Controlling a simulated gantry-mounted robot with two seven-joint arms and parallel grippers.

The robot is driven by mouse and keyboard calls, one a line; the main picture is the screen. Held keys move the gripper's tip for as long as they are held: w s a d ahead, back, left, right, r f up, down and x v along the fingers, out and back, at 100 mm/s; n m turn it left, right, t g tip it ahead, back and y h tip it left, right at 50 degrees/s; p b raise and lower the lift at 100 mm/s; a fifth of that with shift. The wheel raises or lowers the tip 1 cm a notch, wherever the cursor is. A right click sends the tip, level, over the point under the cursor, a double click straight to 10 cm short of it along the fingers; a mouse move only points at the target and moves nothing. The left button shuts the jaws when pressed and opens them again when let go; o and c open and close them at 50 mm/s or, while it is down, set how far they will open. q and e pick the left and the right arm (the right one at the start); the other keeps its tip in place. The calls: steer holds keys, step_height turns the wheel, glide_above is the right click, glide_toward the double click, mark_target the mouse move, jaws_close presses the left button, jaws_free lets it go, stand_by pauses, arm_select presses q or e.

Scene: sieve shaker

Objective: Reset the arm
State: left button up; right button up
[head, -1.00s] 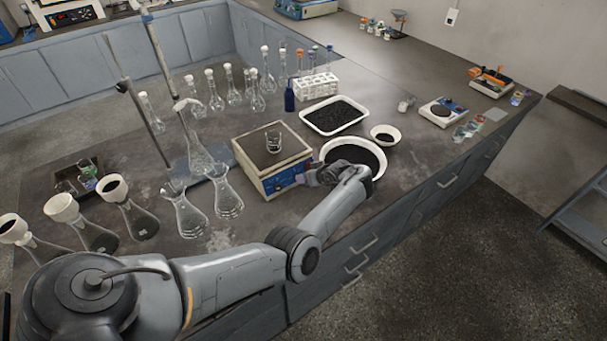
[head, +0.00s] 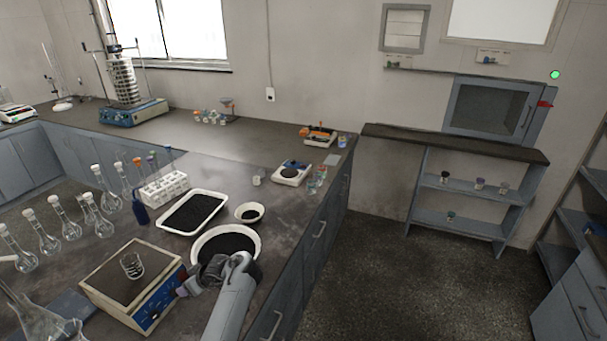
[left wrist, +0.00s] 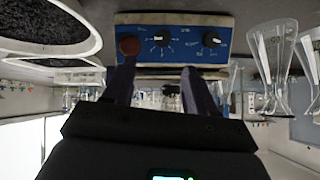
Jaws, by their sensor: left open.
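My left arm comes in from the bottom of the head view. Its gripper (head: 187,281) is at the front right of a beige and blue hot-plate-like device (head: 120,283) with a glass beaker (head: 132,265) on top. In the left wrist view my left gripper (left wrist: 160,82) is open with nothing between its fingers. The fingers point at the blue control panel (left wrist: 185,38), which has a red button (left wrist: 129,46) and two black knobs; the left fingertip looks close to the button, but I cannot tell if it touches. My right gripper is not in view.
A white bowl of black grains (head: 226,243) stands beside my left gripper. Behind are a black-filled tray (head: 193,212), a small bowl (head: 249,212) and a test-tube rack (head: 164,189). Flasks (head: 46,238) crowd the left. A sieve shaker (head: 125,100) stands at the back. Open floor lies right.

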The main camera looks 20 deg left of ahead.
arm_select(q)
steer(key=s+d+f+m+t+h, duration=0.25)
steer(key=s+d+m, duration=0.3)
steer(key=d, duration=0.45)
steer(key=s+d+f+m+t+h, duration=0.1)
steer(key=s+d+m+t+h, duration=0.35)
steer(key=d+m, duration=0.35)
steer(key=s+d+r+m+g+h, duration=0.3)
steer(key=s+d+m, duration=0.2)
steer(key=s+d, duration=1.1)
step_height(320, 180, up, 25)
steer(key=s+p, duration=0.1)
steer(key=p, duration=2.3)
steer(key=shift+s+a+p, duration=0.25)
steer(key=shift+a+p, duration=0.05)
steer(key=shift+p, duration=0.05)
steer(key=shift+f, duration=0.1)
